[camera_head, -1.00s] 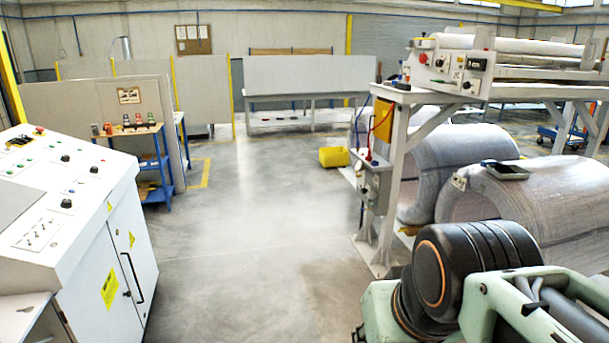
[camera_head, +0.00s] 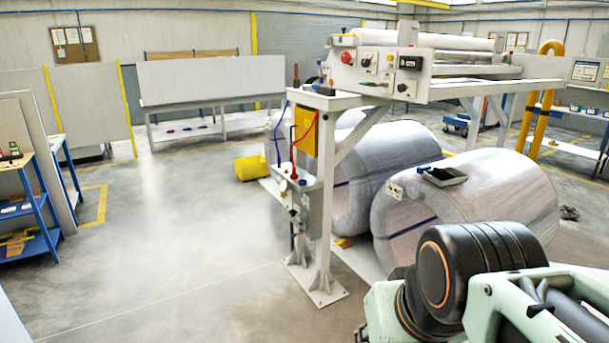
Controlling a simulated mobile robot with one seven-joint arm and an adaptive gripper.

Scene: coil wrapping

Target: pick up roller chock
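I cannot single out the roller chock for certain. A yellow block-like object (camera_head: 251,167) lies on the floor left of the coils. A small brown wedge-like piece (camera_head: 344,242) shows low beside the near coils, partly hidden. Wooden pieces (camera_head: 17,242) lie on the lower shelf of the blue rack at the far left. Two large wrapped coils (camera_head: 480,200) lie side by side at the right. My arm's black and pale green links fill the lower right corner. My gripper is out of the picture.
A white frame with a control panel and rollers (camera_head: 400,75) stands over the coils, its footed post (camera_head: 323,250) on the floor. A dark tray (camera_head: 442,176) sits on the near coil. Open grey floor (camera_head: 180,240) lies at centre left.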

